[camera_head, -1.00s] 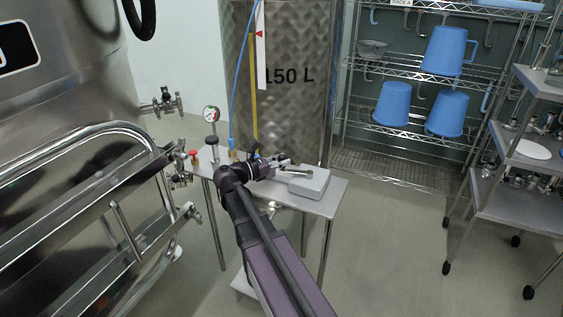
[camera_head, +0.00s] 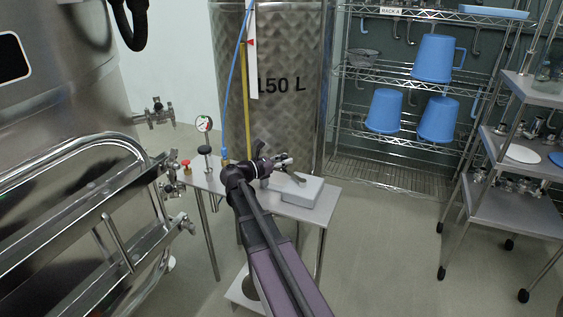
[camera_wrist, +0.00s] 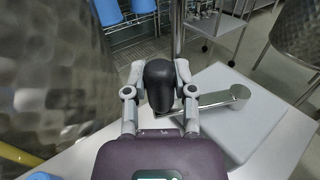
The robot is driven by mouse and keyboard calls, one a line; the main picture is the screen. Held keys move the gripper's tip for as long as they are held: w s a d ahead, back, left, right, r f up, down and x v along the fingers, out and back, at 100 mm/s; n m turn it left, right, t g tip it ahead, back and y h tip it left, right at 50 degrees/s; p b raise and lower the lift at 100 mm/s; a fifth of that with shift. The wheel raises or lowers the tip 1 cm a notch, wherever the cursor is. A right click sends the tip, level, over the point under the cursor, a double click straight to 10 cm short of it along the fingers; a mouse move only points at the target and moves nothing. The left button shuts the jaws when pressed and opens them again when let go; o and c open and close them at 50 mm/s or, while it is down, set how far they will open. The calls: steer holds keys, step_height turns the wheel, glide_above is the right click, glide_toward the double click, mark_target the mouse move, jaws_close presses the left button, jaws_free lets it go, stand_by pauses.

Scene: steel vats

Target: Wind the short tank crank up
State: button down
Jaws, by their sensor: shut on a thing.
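The crank has a metal arm (camera_wrist: 214,99) and a black knob (camera_wrist: 159,84). Its hub sits on a light grey box (camera_wrist: 250,125) on a small steel table. In the wrist view my gripper (camera_wrist: 158,76) is shut on the black knob, with one finger on each side. The arm runs right from the knob to the hub. In the head view my gripper (camera_head: 285,162) is just behind and left of the box (camera_head: 310,190), and the knob is too small to make out. The 150 L steel tank (camera_head: 290,120) stands behind the table.
A pressure gauge (camera_head: 204,124) and a red knob (camera_head: 186,163) stand at the table's left. A large steel vessel (camera_head: 60,110) with tubular rails fills the left side. A wire rack (camera_head: 400,75) with blue jugs and a trolley (camera_head: 510,205) stand right. Floor (camera_head: 390,250) is free between.

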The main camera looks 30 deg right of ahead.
steer(key=shift+w+d, duration=0.15)
steer(key=shift+w, duration=0.05)
stand_by(0.3)
steer(key=shift+c, duration=2.2)
jaws_free()
steer(key=shift+s, duration=0.1)
steer(key=shift+a, duration=0.2)
steer(key=a, duration=1.1)
steer(key=shift+s+a, duration=0.25)
steer(key=shift+a, duration=0.1)
